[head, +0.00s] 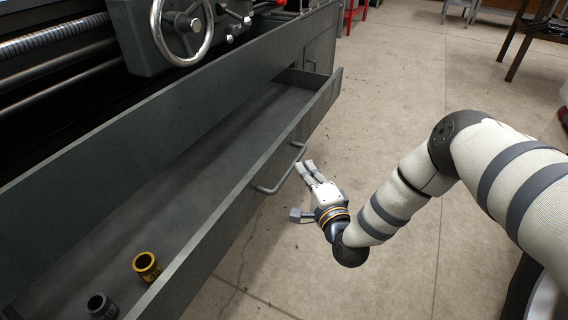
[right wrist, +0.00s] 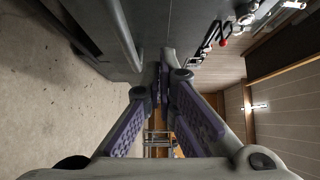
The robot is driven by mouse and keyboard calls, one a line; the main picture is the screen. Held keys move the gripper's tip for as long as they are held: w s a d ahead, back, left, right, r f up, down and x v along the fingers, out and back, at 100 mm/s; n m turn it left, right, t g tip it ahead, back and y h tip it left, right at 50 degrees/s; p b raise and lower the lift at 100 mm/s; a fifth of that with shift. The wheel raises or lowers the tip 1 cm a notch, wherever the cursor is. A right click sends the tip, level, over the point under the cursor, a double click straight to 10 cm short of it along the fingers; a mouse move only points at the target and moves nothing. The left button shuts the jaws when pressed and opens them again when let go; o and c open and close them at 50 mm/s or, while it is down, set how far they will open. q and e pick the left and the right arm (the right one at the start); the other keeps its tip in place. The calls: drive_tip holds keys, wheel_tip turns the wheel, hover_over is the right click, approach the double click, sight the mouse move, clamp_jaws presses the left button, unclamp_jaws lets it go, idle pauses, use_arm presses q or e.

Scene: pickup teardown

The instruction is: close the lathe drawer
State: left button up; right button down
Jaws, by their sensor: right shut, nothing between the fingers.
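The long grey lathe drawer (head: 215,240) stands pulled out from the lathe in the head view. Its bar handle (head: 280,172) sits on the outer front face. In the right wrist view a grey bar that looks like the handle (right wrist: 118,35) runs at the upper left, beside the fingers. My right gripper (head: 308,168) is just outside the drawer front, close to the handle's far end and not around it. Its fingers (right wrist: 165,65) are shut and empty. Whether they touch the drawer front is unclear. My left gripper is not in view.
A yellow cylinder (head: 148,266) and a grey cylinder (head: 101,307) stand in the drawer's near end. The lathe handwheel (head: 182,28) and a red knob (head: 281,3) are above it. Open concrete floor (head: 400,90) lies to the right. A red stool (head: 352,14) stands far back.

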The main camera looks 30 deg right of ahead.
sight(290, 170)
drive_tip(key=w, duration=0.1)
drive_tip(key=w+a+b, duration=0.1)
drive_tip(key=w, duration=0.3)
drive_tip(key=shift+a+f, duration=0.15)
drive_tip(key=shift+a, duration=0.25)
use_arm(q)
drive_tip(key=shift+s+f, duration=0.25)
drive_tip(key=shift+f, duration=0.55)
use_arm(e)
drive_tip(key=shift+w+a, duration=0.2)
drive_tip(key=shift+w, duration=0.15)
use_arm(q)
drive_tip(key=shift+b, duration=0.3)
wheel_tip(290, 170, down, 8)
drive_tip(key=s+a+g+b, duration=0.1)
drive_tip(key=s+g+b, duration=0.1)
drive_tip(key=b, duration=0.8)
drive_tip(key=shift+b, duration=0.3)
use_arm(e)
drive_tip(key=w+a, duration=1.3)
drive_tip(key=w, duration=0.3)
drive_tip(key=shift+w+r, duration=0.25)
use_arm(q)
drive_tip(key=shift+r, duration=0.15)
